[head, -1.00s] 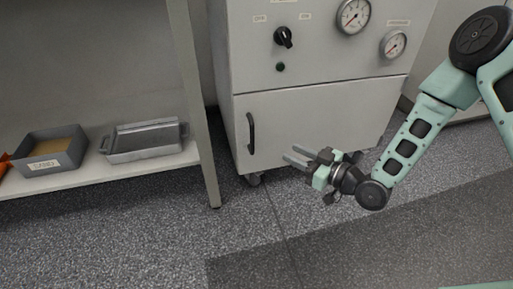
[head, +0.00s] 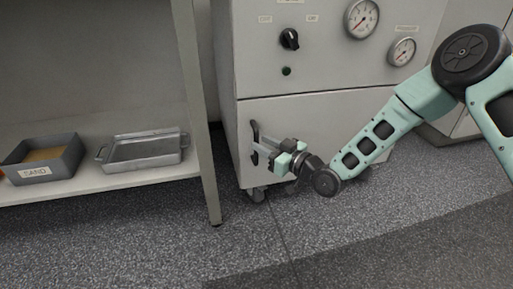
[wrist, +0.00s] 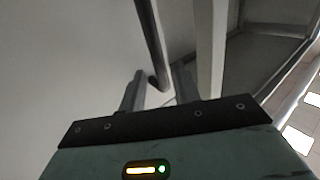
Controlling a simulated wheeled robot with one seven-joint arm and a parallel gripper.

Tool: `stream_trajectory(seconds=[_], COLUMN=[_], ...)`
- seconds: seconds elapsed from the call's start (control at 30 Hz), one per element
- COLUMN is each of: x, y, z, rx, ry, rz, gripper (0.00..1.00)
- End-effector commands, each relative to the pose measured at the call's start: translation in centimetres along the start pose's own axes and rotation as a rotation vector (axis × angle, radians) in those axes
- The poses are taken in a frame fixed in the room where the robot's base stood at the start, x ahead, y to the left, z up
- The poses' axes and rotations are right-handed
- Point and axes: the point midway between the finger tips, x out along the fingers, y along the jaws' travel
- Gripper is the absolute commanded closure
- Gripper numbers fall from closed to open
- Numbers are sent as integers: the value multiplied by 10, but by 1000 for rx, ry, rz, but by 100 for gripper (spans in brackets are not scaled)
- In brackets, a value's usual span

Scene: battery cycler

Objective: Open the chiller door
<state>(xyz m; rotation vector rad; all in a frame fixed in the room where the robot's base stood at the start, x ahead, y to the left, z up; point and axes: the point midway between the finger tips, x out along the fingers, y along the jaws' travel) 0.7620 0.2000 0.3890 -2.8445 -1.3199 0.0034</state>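The chiller is a pale grey cabinet with a flat lower door (head: 330,113), which looks closed. A dark vertical bar handle (head: 254,131) is on the door's left side. My gripper (head: 261,152) is at the handle's lower part in the head view and hides some of it. In the wrist view, my gripper (wrist: 160,84) is open, with its two fingers apart. The handle (wrist: 151,40) runs down to the gap between the fingertips, its lower end lying between them. I cannot tell whether either finger touches it.
The upper panel has a black knob (head: 290,39) and two gauges. To the left, a bench leg (head: 203,130) stands close to the cabinet. Its low shelf holds a sand tray (head: 70,160) and a metal tray (head: 147,163). The floor in front is clear.

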Motion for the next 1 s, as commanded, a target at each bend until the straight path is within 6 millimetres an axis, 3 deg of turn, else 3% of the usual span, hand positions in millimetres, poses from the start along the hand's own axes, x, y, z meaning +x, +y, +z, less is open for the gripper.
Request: stream_trajectory(seconds=[0.23,0.6,0.7,0.73,1.0], x=[28,33,33,32,30], y=[0,0,0,0,-2], z=[1,0,0,0,0], rx=[-1,0,0,0,0], ry=[1,-1,-1,-1,-1], rz=[0,0,0,0,-9], gripper=[68,68,95,100,100])
